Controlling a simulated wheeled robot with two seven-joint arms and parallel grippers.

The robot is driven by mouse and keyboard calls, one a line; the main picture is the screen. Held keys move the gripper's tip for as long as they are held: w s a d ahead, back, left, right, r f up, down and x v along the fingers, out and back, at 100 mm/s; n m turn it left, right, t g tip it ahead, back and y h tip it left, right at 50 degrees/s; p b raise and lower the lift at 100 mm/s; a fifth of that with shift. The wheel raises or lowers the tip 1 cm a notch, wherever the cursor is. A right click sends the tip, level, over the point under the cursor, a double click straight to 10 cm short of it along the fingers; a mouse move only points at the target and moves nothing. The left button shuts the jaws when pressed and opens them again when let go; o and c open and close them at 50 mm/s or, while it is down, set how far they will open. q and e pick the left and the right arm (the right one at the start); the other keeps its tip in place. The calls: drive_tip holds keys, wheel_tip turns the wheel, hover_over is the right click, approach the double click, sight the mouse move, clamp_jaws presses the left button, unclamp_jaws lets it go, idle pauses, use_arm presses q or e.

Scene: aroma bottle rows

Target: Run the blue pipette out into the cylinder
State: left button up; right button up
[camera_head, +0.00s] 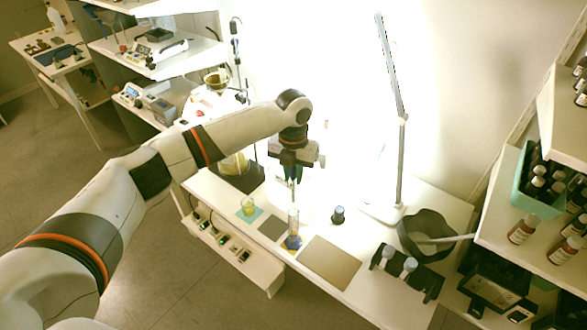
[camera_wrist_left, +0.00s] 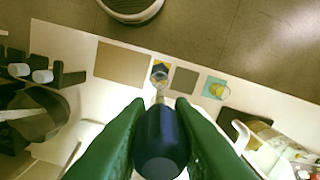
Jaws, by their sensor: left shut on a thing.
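My left gripper (camera_head: 293,172) points down over the bench and is shut on the blue pipette. In the left wrist view the pipette's dark blue bulb (camera_wrist_left: 160,140) sits between my green fingers (camera_wrist_left: 160,112). Its pale stem hangs down, roughly upright. The clear cylinder (camera_head: 293,222) stands upright below it on a blue foot; it also shows in the left wrist view (camera_wrist_left: 159,73). The pipette's tip lines up with the cylinder's mouth. I cannot tell whether it is just above or slightly inside. My right gripper is not in view.
A small beaker with yellow liquid (camera_head: 248,206) stands on a teal mat, left of the cylinder. A brown mat (camera_head: 329,262) lies to the right. A small dark bottle (camera_head: 338,214), a lamp (camera_head: 402,150), a black bowl (camera_head: 425,232) and a bottle rack (camera_head: 405,275) stand further right.

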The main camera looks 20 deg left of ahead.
use_arm(q)
drive_tip(key=shift+r, duration=0.1)
idle(0.4)
drive_tip(key=shift+w+r+p, duration=0.1)
drive_tip(key=shift+p, duration=0.4)
drive_tip(key=shift+f+b, duration=0.3)
drive_tip(key=shift+f, duration=0.15)
drive_tip(key=shift+f+b, duration=0.65)
drive_tip(key=shift+f, duration=1.05)
drive_tip(key=shift+c, duration=0.4)
clamp_jaws()
idle(2.3)
